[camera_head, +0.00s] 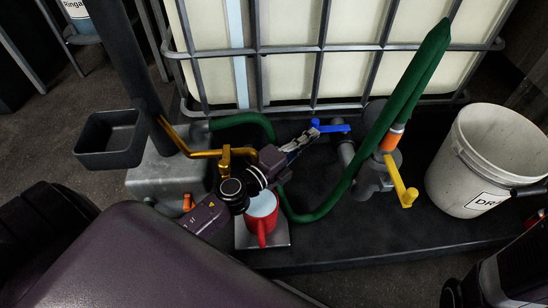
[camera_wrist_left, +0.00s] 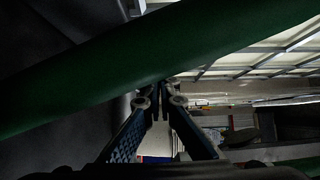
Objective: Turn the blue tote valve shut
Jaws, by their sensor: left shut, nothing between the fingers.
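The blue tote valve handle (camera_head: 331,127) shows in the head view in front of the caged tote, on a grey pipe fitting (camera_head: 346,152). It points left, roughly along the tote's front. My left gripper (camera_head: 312,133) is shut and empty, its fingertips at the left end of the blue handle; I cannot tell whether they touch it. In the left wrist view the shut fingertips (camera_wrist_left: 160,92) are in the middle, with a green hose (camera_wrist_left: 150,62) crossing close in front. The blue handle cannot be made out there. My right gripper is not clearly in view.
The caged tote (camera_head: 290,75) stands behind. A green hose (camera_head: 400,95) loops around the valve area. A yellow handle (camera_head: 402,182) is to the right, near a white bucket (camera_head: 463,165). A red mug (camera_head: 262,228) stands below my left arm. A brass pipe (camera_head: 190,152) is at left.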

